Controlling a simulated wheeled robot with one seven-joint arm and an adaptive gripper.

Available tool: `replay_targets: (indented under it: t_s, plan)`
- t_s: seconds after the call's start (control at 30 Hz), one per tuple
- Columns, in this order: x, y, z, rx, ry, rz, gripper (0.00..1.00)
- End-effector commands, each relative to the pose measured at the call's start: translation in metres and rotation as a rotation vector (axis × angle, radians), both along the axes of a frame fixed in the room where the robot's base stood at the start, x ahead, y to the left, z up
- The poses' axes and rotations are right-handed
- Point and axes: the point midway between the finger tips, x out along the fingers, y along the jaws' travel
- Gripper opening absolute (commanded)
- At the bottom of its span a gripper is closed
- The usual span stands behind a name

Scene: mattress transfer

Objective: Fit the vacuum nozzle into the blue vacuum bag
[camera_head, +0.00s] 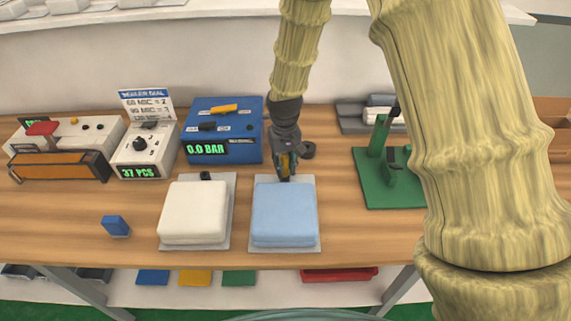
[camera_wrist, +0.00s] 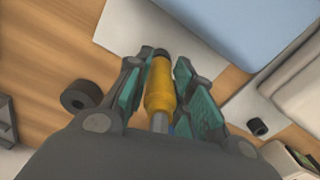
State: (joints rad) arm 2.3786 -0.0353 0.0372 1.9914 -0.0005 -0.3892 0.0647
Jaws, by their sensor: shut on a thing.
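The light blue vacuum bag (camera_head: 284,215) lies on a grey sheet at the front middle of the table. Part of it shows at the top of the wrist view (camera_wrist: 245,25). My gripper (camera_head: 285,168) is at the bag's back edge, pointing down. In the wrist view my gripper (camera_wrist: 165,85) is shut on the yellow vacuum nozzle (camera_wrist: 160,88). The nozzle's dark front end (camera_wrist: 162,54) lies over the grey sheet, near the blue bag. I cannot tell whether this end touches or enters a port; the blue bag's port is not clearly visible.
A white bag (camera_head: 193,212) with a black port (camera_head: 206,176) lies left of the blue one. A blue pump box (camera_head: 222,140) reading 0.0 BAR stands behind. A dark round piece (camera_head: 308,150) is beside my gripper. A green stand (camera_head: 388,175) is at right; a blue block (camera_head: 116,226) at left.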

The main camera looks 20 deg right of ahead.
Motion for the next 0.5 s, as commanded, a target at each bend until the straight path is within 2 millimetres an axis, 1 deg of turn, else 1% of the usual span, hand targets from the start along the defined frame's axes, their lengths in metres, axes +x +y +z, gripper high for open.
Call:
replay_targets:
  t_s: [0.33,0.37,0.4,0.47,0.5]
  plan:
    - [0.0001,0.0000,-0.0040,0.000,0.000,0.000,0.00]
    - [0.0002,0.0000,-0.0036,0.000,0.000,0.000,0.29]
    - [0.0002,0.0000,-0.0035,0.000,0.000,0.000,0.36]
    - [0.0001,0.0000,-0.0036,0.000,0.000,0.000,0.47]
    - [0.0002,0.0000,-0.0035,0.000,0.000,0.000,0.49]
